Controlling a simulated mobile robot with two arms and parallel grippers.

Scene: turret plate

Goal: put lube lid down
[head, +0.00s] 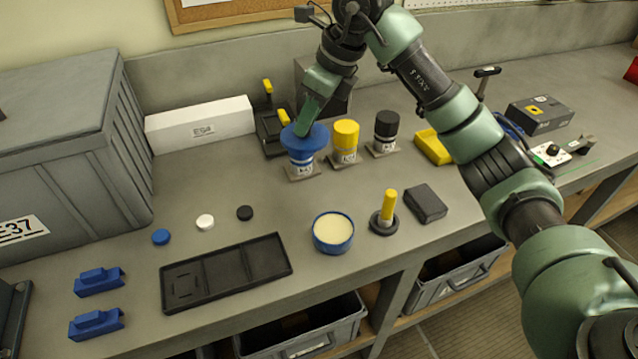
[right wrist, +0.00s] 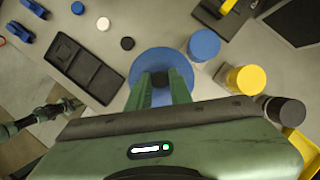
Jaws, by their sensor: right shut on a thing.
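The blue lube lid (head: 318,135) is a wide round disc in my right gripper (head: 302,127). In the right wrist view the two green fingers of the right gripper (right wrist: 160,82) are shut on the lid's dark knob, with the lid (right wrist: 142,66) spread out beneath. In the head view the lid overlaps a blue-capped bottle; the wrist view shows the cap (right wrist: 204,44) beside the lid. The open lube tub (head: 333,232), blue with pale cream contents, stands near the table's front edge. My left gripper (right wrist: 70,103) shows small and dark at the wrist view's left; its jaws are unclear.
A yellow-capped bottle (head: 345,142) and a black-capped bottle (head: 386,132) stand right of the lid. A black tray (head: 226,272), small caps and blue blocks lie at front left. A grey crate (head: 60,150) stands at left. Bare table lies between the caps and bottles.

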